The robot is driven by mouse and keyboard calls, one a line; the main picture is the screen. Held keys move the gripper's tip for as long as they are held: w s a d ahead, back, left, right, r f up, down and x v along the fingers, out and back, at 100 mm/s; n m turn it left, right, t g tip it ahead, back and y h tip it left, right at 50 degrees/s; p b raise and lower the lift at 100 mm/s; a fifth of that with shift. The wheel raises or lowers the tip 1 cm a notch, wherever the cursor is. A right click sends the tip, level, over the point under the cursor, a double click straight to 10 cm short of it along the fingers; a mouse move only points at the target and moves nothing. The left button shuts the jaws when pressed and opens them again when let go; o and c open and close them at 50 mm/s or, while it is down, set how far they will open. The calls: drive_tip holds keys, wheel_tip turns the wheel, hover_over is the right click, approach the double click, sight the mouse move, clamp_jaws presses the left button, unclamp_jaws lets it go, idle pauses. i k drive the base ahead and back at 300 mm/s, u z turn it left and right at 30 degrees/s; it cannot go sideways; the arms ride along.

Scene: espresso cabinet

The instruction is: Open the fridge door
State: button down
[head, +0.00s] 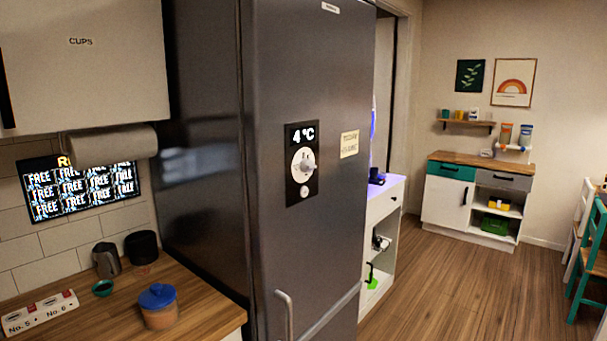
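The fridge (215,200) is a tall dark grey unit in the middle of the head view. Its front door (320,95) faces right and looks shut, flush with the body. The door carries a black panel (302,163) with a "4 °C" display and a round dial, and a pale note (349,144). A light metal handle (286,312) runs vertically near the door's left edge, low in the picture; its lower end is cut off by the frame. A seam (335,312) shows low on the front. My gripper is not in view.
A wall cupboard (90,80) hangs above. A white cabinet (384,215) stands beyond the fridge. Wooden floor (450,285) is free at right; chairs (590,250) stand at the right edge.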

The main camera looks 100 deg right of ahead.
sight(309, 66)
drive_tip(key=i, duration=0.4)
drive_tip(key=z, duration=3.9)
drive_tip(key=i, duration=0.45)
drive_tip(key=u, duration=0.25)
